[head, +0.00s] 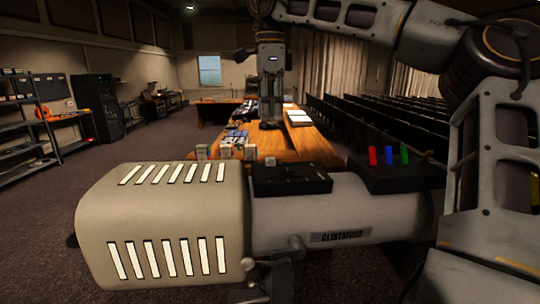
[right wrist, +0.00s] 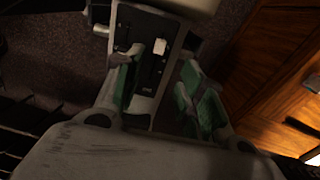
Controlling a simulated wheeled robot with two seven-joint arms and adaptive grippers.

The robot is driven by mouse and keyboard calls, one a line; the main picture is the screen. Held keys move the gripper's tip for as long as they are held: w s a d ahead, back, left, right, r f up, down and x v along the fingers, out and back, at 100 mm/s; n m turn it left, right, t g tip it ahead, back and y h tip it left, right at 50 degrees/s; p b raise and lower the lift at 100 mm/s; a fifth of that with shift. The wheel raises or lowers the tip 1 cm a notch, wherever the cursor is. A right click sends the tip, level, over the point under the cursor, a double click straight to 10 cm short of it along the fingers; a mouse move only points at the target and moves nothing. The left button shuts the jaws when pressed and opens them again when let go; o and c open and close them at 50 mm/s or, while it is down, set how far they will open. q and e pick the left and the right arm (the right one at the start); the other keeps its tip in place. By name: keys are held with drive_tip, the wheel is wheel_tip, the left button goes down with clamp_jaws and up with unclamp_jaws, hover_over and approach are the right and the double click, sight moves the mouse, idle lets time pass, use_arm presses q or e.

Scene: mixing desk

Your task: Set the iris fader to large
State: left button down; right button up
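A large spotlight (head: 330,210) lies across the head view, with a cream vented housing on the left and a grey barrel. A black control panel (head: 300,181) sits on top of the barrel, with a pale fader knob (head: 270,161) near its far left edge. My right gripper (head: 268,124) hangs down above and beyond the panel, apart from the knob. The right wrist view shows its green-padded fingers (right wrist: 172,62) spread and empty, with the panel and the pale knob (right wrist: 161,46) seen between and beyond them. My left gripper is not in view.
Red (head: 372,156), blue (head: 388,155) and green (head: 404,153) levers stand on a black box at the barrel's right end. A wooden desk (head: 310,146) with small boxes lies behind. Rows of dark seats are at right; shelves (head: 25,140) are at left.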

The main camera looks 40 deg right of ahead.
sight(270, 158)
drive_tip(key=shift+s+f+p, duration=0.1)
drive_tip(key=shift+f+p, duration=0.5)
drive_tip(key=shift+f, duration=5.45)
drive_tip(key=shift+c, duration=0.3)
clamp_jaws()
